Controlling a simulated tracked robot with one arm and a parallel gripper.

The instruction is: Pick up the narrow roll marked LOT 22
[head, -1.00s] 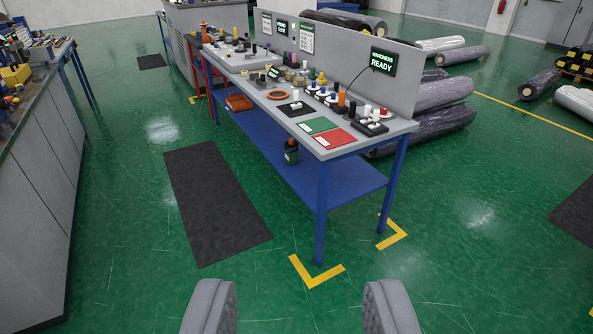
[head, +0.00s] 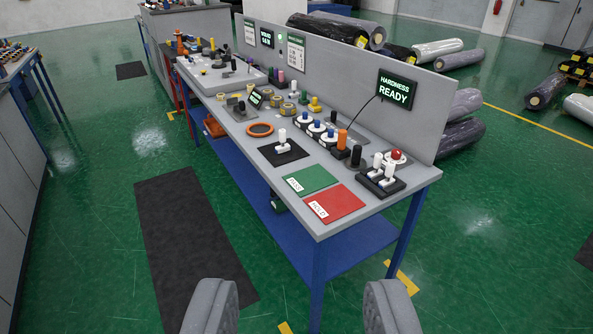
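My gripper (head: 300,306) shows at the bottom edge as two grey fingers set wide apart. It is open with nothing between them, and floor and a bench leg show behind. A grey-topped workbench (head: 232,150) with blue legs stands ahead, beyond my fingers. Several small tan rolls (head: 289,109) sit on the middle of its top. An orange ring (head: 260,129) lies flat nearer to me. No LOT 22 marking can be read, so I cannot tell which roll it is.
The bench's near end holds a green mat (head: 311,179), a red mat (head: 334,203) and a black block with white pegs (head: 380,184). A grey panel with a READY display (head: 396,90) runs along the back. Large wrapped rolls (head: 436,49) lie on the floor behind.

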